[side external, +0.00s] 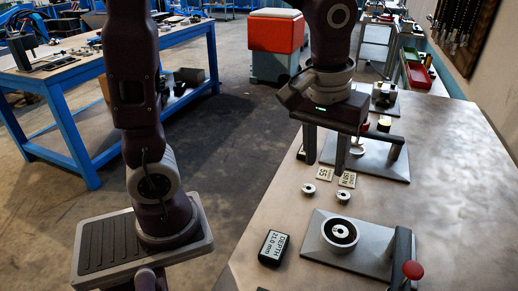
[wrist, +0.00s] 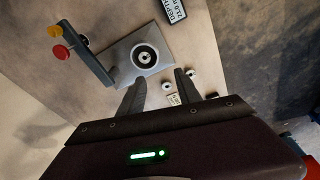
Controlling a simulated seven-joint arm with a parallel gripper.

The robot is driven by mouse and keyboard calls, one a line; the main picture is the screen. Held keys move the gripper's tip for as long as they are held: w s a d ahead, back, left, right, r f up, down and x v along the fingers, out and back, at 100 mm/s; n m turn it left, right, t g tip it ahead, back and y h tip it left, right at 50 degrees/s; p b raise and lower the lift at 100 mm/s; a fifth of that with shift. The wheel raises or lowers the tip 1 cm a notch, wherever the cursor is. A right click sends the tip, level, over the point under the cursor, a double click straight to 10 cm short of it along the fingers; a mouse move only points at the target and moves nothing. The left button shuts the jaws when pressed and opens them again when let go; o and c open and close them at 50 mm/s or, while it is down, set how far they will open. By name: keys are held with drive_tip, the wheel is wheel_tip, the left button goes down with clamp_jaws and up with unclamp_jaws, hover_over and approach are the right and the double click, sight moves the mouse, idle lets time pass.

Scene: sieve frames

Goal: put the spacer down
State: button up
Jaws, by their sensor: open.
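My gripper (side external: 326,160) is open above the table, with its two dark fingers apart and nothing held between them. The fingers also show in the wrist view (wrist: 160,76). Two small pale metal rings with dark holes lie flat on the table; I cannot tell which is the spacer. One ring (side external: 343,196) is near the front fixture and shows between the fingers in the wrist view (wrist: 166,86). The other ring (side external: 308,188) is further left. A black round piece with a pale ring centre (side external: 340,232) sits on the front fixture plate (side external: 318,247).
Two label tiles (side external: 325,173) (side external: 347,180) lie behind the rings. A depth display reading 21.0 mm (side external: 273,248) stands left of the front plate. A red-knobbed lever (side external: 413,270) rises at its right. A second fixture plate (side external: 385,162) lies behind. Table at right is clear.

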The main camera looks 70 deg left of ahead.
drive_tip(key=s+a+r+m+t, duration=0.1)
drive_tip(key=s+a+m+t, duration=0.1)
drive_tip(key=s, duration=0.5)
drive_tip(key=s+a+r+m+t, duration=0.1)
drive_tip(key=s+a+r+m, duration=0.1)
drive_tip(key=s+m, duration=0.2)
drive_tip(key=s, duration=0.2)
drive_tip(key=shift+s+t, duration=0.4)
